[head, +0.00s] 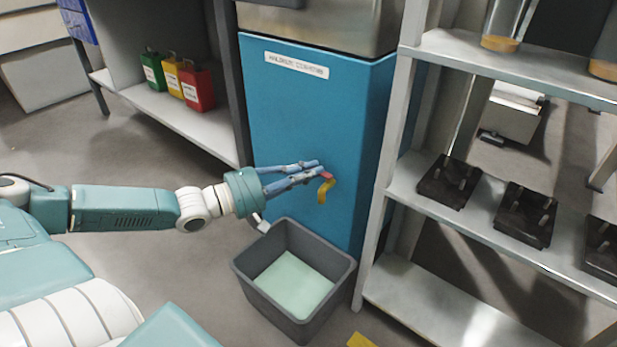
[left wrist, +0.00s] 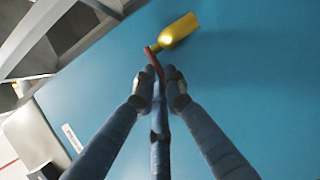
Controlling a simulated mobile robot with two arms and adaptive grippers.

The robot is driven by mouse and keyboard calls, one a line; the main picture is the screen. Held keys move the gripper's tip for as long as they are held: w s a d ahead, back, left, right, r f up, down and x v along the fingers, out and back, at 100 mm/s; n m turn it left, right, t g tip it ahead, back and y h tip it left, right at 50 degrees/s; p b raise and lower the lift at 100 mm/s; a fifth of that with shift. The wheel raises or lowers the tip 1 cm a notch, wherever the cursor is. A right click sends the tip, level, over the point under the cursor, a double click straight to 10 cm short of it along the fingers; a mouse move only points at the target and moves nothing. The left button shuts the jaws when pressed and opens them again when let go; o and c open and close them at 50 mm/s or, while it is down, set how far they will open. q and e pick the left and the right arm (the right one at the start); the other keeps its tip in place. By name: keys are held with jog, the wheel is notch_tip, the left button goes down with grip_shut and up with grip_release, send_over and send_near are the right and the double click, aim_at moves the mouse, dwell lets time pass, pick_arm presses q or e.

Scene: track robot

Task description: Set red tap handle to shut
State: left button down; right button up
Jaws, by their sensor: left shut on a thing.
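The red tap handle (head: 327,175) is on the front of a blue cabinet (head: 300,115), above a short yellow spout (head: 325,193). My left gripper (head: 320,170) reaches in from the left and is shut on the handle. In the left wrist view the red handle (left wrist: 153,60) runs between the fingertips (left wrist: 161,88), and part of it is hidden by them. The yellow spout (left wrist: 178,31) shows just beyond the tips. My right gripper is not in view.
A grey bin (head: 251,270) with pale green contents stands on the floor below the tap. A grey shelf rack (head: 372,240) with black trays (head: 449,182) stands close on the right. Red, yellow and green cans (head: 197,88) sit on a low shelf at the left.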

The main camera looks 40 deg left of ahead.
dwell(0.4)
pick_arm(q)
jog(key=c, duration=2.1)
grip_release()
jog(key=shift+w, duration=0.1)
